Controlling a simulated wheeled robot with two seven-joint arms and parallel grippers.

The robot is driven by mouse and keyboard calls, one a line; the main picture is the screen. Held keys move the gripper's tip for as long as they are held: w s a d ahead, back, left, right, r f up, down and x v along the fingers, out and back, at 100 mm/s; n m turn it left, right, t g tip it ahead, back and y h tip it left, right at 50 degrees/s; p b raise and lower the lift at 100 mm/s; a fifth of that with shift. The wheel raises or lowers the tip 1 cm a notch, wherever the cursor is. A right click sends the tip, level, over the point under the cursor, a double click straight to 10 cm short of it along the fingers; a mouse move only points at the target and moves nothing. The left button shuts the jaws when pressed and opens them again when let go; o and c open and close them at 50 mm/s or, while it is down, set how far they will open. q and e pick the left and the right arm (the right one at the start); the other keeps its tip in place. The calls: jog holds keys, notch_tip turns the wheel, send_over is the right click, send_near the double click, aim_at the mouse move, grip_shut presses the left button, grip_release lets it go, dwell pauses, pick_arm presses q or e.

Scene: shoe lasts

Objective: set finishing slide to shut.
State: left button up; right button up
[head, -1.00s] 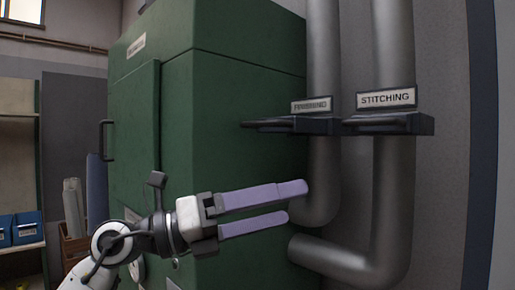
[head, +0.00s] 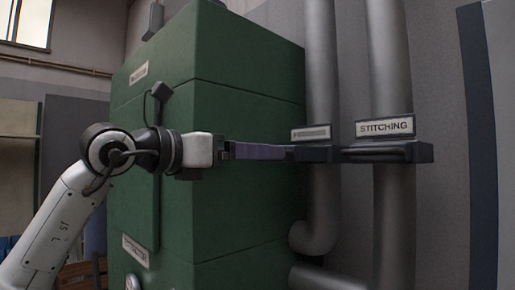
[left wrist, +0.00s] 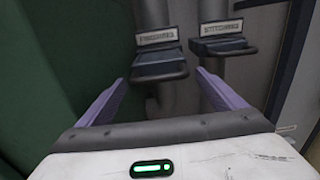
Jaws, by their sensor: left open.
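The finishing slide (head: 314,152) is a dark plate across the left grey pipe, under a small label; in the left wrist view (left wrist: 160,66) its label reads roughly FINISHING. The plate sticks out to the left of its pipe. My left gripper (head: 285,152) is level with this plate, its lilac fingers pointing right at it. In the left wrist view the fingers (left wrist: 165,85) are spread apart, with the finishing slide's plate ahead between them. The head view does not show whether they touch. My right gripper is not in view.
The stitching slide (head: 390,152) sits on the right pipe (head: 392,60), close beside the finishing slide. A large green cabinet (head: 240,90) stands left of the pipes, behind my left arm. A grey wall (head: 440,200) lies behind the pipes.

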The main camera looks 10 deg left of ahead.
pick_arm(q)
jog(key=shift+p+x, duration=0.3)
jog(key=shift+x, duration=1.3)
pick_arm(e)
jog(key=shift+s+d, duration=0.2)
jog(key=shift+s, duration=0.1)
pick_arm(q)
jog(key=shift+s, duration=0.1)
jog(key=shift+c, duration=0.4)
